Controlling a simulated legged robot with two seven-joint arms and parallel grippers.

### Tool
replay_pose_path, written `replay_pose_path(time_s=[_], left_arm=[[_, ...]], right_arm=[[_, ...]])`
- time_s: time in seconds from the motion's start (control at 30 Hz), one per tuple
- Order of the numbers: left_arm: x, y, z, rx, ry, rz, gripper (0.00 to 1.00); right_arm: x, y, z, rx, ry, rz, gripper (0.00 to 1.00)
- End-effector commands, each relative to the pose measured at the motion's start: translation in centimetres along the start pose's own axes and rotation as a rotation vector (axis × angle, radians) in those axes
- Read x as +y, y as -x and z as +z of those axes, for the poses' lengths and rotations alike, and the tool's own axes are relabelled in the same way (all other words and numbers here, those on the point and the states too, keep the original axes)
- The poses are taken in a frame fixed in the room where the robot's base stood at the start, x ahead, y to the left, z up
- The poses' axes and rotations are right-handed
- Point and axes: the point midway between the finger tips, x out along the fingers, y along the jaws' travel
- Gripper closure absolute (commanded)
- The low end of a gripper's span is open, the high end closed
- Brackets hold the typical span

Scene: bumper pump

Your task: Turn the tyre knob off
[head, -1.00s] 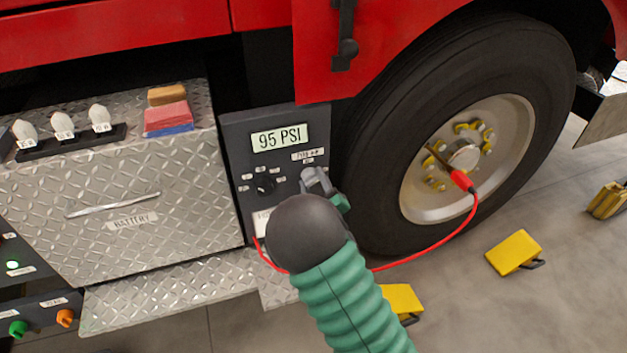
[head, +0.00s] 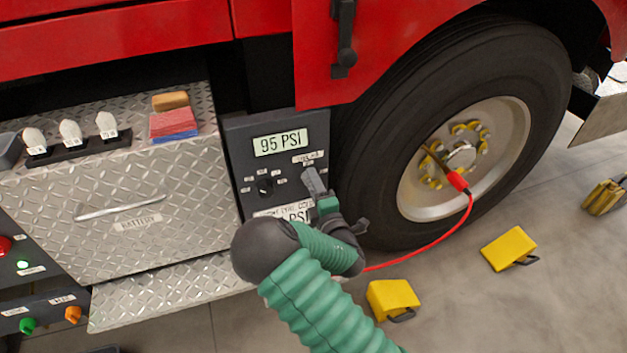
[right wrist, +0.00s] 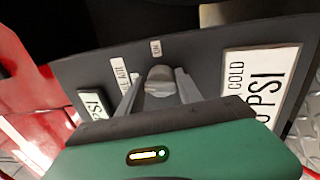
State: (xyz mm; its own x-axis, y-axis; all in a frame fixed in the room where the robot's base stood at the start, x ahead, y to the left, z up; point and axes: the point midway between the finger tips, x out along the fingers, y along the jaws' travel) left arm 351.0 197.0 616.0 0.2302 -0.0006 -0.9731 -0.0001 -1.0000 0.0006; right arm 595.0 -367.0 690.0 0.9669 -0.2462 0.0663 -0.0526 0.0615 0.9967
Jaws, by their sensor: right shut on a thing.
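The dark control panel (head: 235,140) carries a display (head: 280,143) reading 95 PSI. My right gripper (head: 310,176) is at the panel's right side, below a small white label. In the right wrist view, the tyre knob (right wrist: 160,80), a grey rounded knob, sits between the two grey fingers of my right gripper (right wrist: 160,92), which is shut on it. A small label, seemingly "ON", is beside the knob. In the head view my gripper hides the knob. A second black knob (head: 265,185) with several small labels is to the left. My left gripper is not in view.
The large tyre (head: 375,150) stands close to the panel's right, with a red hose (head: 440,242) at its wheel. Yellow chocks (head: 510,248) lie on the floor. The metal battery drawer (head: 110,205) is at left, and a metal step (head: 165,290) juts out below.

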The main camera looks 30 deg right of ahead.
Motion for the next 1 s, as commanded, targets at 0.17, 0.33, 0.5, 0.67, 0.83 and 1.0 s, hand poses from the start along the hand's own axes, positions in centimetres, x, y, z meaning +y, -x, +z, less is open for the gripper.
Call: replay_pose_path(time_s=[0.17, 0.33, 0.5, 0.67, 0.83, 1.0], left_arm=[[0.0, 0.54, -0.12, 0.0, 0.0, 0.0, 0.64], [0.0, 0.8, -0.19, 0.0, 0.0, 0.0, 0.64], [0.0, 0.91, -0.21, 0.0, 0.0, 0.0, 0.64], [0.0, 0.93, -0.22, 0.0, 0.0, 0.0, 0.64], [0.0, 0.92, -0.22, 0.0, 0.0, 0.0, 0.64], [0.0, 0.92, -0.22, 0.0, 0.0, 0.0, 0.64]], right_arm=[[-0.88, 0.32, -0.24, 0.013, 0.113, -0.024, 0.98], [-0.94, 0.33, -0.19, 0.017, 0.182, -0.023, 0.99], [-0.93, 0.31, -0.15, 0.018, 0.22, -0.021, 0.99], [-0.94, 0.3, -0.12, 0.019, 0.231, -0.02, 0.99], [-0.93, 0.3, -0.1, 0.018, 0.231, -0.02, 0.99], [-0.92, 0.29, -0.09, 0.018, 0.231, -0.02, 0.54]])
